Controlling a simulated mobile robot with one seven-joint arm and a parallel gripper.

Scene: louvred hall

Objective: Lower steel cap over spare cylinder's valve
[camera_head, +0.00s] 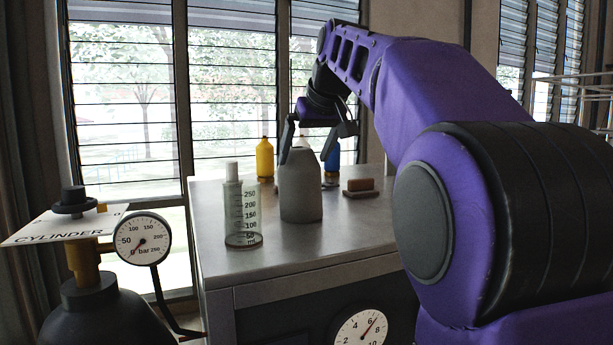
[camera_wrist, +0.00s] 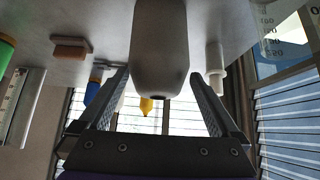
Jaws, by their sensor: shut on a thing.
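The steel cap (camera_head: 301,190) is a grey, round-shouldered shell that looks upright at the bench top in the head view; I cannot tell whether its base touches. My gripper (camera_head: 310,148) is shut on its upper part, a finger on each side. In the wrist view the cap (camera_wrist: 160,50) shows between the fingertips (camera_wrist: 159,76). A dark gas cylinder (camera_head: 95,315) stands at the lower left, apart from the cap, with a brass valve (camera_head: 86,262) and black handwheel (camera_head: 73,201). A card on it reads "CYLINDER"; whether it is the spare is unclear.
A graduated measuring cylinder (camera_head: 242,212) stands close left of the cap on the bench (camera_head: 220,270). Behind are a yellow bottle (camera_head: 265,158) and a blue bottle (camera_head: 332,165); a brown block (camera_head: 360,185) lies right. A pressure gauge (camera_head: 142,238) with a hose sits beside the valve.

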